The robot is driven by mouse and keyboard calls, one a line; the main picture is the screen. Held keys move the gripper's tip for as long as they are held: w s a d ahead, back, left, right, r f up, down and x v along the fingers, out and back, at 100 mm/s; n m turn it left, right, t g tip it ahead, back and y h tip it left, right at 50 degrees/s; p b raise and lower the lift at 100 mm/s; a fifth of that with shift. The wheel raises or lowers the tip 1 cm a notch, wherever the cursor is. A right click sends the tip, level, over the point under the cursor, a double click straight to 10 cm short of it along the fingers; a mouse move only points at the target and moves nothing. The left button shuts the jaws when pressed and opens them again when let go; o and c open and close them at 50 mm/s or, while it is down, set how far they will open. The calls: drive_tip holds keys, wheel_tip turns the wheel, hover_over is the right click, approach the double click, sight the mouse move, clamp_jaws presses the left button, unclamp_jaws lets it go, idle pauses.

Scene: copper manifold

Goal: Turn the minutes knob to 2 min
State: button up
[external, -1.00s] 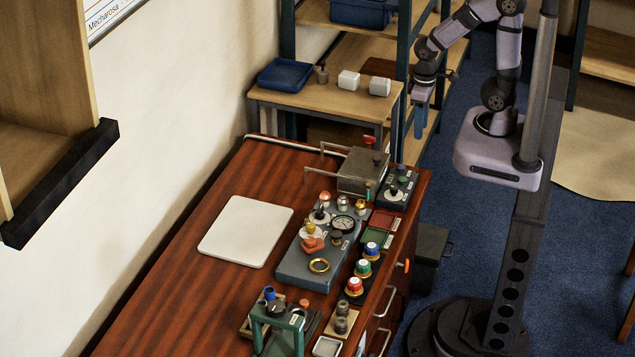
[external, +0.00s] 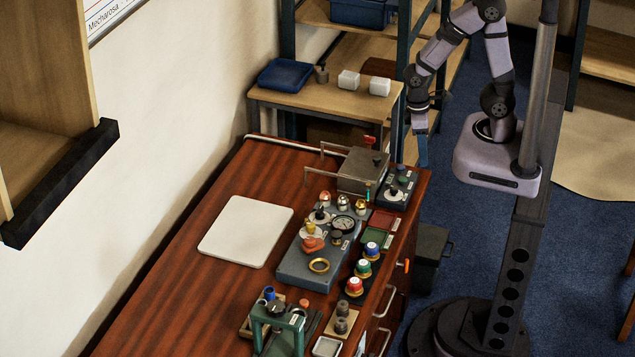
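A small dark control box (external: 399,182) stands at the right end of the bench, beside a grey lidded metal box. A dark knob on a pale dial (external: 394,194) sits on its near part, with small buttons behind it. Its markings are too small to read, so I cannot tell its setting or confirm it is the minutes knob. I cannot tell whether the fingers are open or shut.
The grey metal box (external: 362,171) has a raised handle beside it. A blue-grey manifold block (external: 303,272) carries a gauge, dials and caps. Red, green and blue capped pieces line the bench's right side. A white board (external: 245,232) lies left. A side table (external: 300,98) stands behind.

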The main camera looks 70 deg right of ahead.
drive_tip(key=w+a+f+n, duration=0.2)
drive_tip(key=a+f, duration=0.1)
drive_tip(key=n+t, duration=0.1)
drive_tip(key=t, duration=0.1)
hover_over(395, 187)
drive_tip(key=shift+r+n, duration=0.1)
drive_tip(key=shift+n, duration=0.3)
drive_tip(key=shift+f+b, duration=0.3)
drive_tip(key=shift+f, duration=3.4)
drive_tip(key=shift+c, duration=0.3)
clamp_jaws()
